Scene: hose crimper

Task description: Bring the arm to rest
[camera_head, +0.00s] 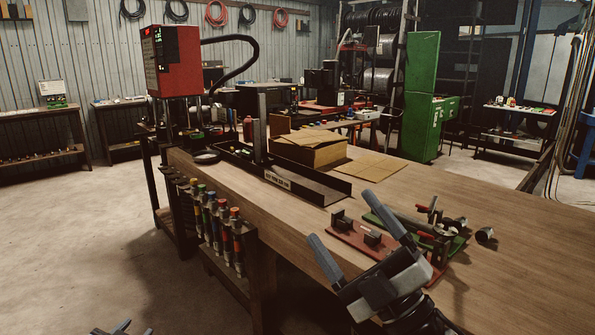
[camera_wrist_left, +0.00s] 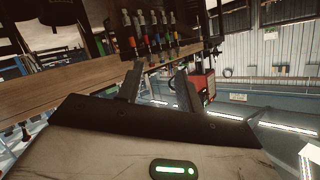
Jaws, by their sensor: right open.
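My right gripper (camera_head: 340,216) is open and empty, its two blue-grey fingers spread above the near edge of the wooden workbench (camera_head: 480,215). A red base plate with black blocks (camera_head: 362,236) lies on the bench just beyond it, partly hidden by the gripper. My left gripper (camera_head: 122,328) barely shows at the bottom edge of the head view, low over the floor. In the left wrist view its two fingers (camera_wrist_left: 158,68) stand apart with nothing between them.
A green fixture (camera_head: 455,240) and a small metal fitting (camera_head: 485,234) sit right of the red plate. A black tray (camera_head: 312,190) and cardboard box (camera_head: 308,150) lie farther back. Several coloured-top tubes (camera_head: 222,225) hang along the bench side. A red machine (camera_head: 178,60) stands behind. Floor at left is clear.

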